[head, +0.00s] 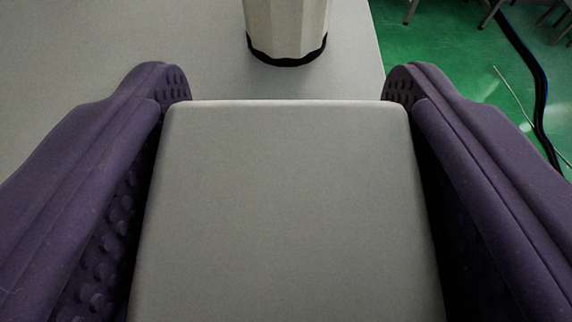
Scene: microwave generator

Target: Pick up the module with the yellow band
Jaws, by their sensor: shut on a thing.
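My gripper (286,92) has two purple, studded fingers, one at the left and one at the right of the head view. It is shut on a grey box-shaped module (285,210) that fills the lower middle between the fingers. The side of the module facing me is plain grey. No yellow band shows on the part in view, and its lower end is cut off by the picture edge.
A cream faceted object (287,25) with a black base stands on the grey table (120,45) just beyond the module. The table's right edge runs near it. Beyond lies a green floor (440,45) with a dark cable (540,90) and furniture legs.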

